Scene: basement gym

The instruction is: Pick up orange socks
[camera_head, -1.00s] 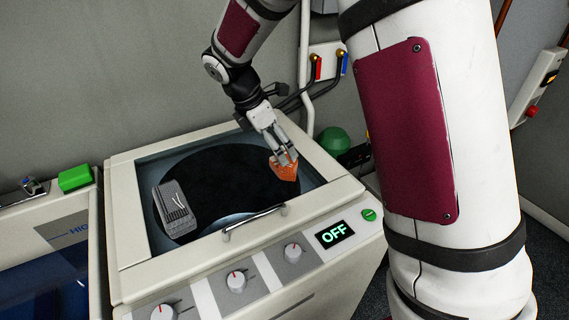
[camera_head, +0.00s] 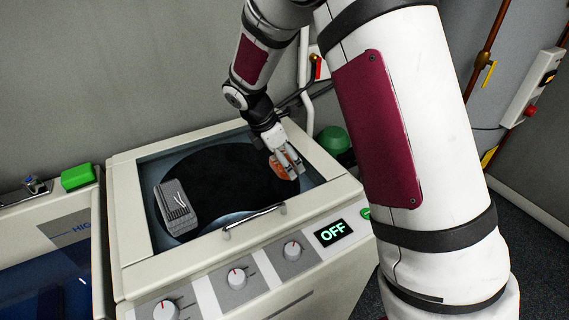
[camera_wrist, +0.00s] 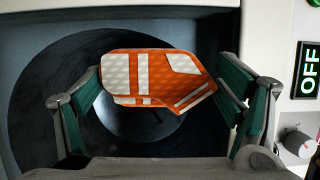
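The orange socks (camera_head: 277,168), with white patches, are at the right part of the washing machine's (camera_head: 126,215) dark round drum opening. My gripper (camera_head: 290,168) is over them, its fingers partly covering them. In the wrist view the orange socks (camera_wrist: 160,78) lie flat between the two green-padded fingers of my gripper (camera_wrist: 160,75). The fingers are spread wide, one at each side edge of the socks. I see no clear squeeze on them; whether the pads touch the edges is hard to tell.
A grey ridged item (camera_head: 176,207) lies at the drum's left side. A metal handle (camera_head: 254,218) is on the machine's front rim. The display (camera_head: 332,232) reads OFF. A green block (camera_head: 77,176) sits on the neighbouring machine, and a green round object (camera_head: 333,139) is behind the right edge.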

